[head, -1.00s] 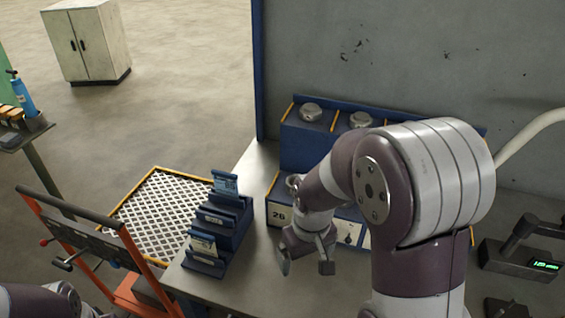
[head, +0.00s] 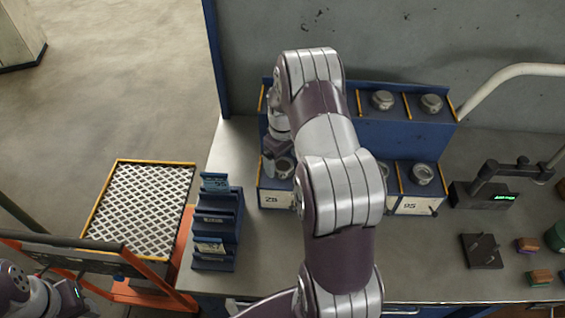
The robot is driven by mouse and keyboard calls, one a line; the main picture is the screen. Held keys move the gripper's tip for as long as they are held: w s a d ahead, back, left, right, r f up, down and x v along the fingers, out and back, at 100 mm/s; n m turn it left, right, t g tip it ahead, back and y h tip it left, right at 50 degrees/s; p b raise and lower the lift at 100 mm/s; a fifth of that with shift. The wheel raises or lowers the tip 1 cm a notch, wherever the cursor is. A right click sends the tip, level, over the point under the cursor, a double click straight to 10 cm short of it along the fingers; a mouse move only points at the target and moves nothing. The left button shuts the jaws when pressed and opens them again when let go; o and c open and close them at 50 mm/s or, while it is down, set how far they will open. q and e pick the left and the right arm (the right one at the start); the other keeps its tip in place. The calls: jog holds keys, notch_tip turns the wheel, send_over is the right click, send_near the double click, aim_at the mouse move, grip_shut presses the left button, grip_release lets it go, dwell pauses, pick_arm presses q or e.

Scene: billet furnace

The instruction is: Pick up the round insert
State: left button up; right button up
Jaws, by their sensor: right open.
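Round metal inserts sit on a blue two-tier rack. Two show on the upper tier, a grey one (head: 383,99) and another to its right (head: 431,103). On the lower tier, one insert (head: 284,168) sits in the bay labelled 28, and another (head: 422,173) in the bay labelled 95. My right gripper (head: 278,172) is open at the bay labelled 28, close by that insert. My right arm hides part of it and the rack's middle, so contact cannot be told. My left arm shows at the lower left; its gripper is not visible.
A blue stepped holder with cards (head: 216,222) stands left of the rack. A device with a green display (head: 483,193), a dark plate (head: 481,251) and small coloured blocks (head: 527,245) are on the right. Bare bench (head: 415,265) lies in front of the rack.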

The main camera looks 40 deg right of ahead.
jog(key=shift+a+f, duration=0.1)
jog(key=shift+f, duration=0.75)
jog(key=c, duration=1.5)
jog(key=shift+r, duration=0.1)
jog(key=shift+c, duration=0.9)
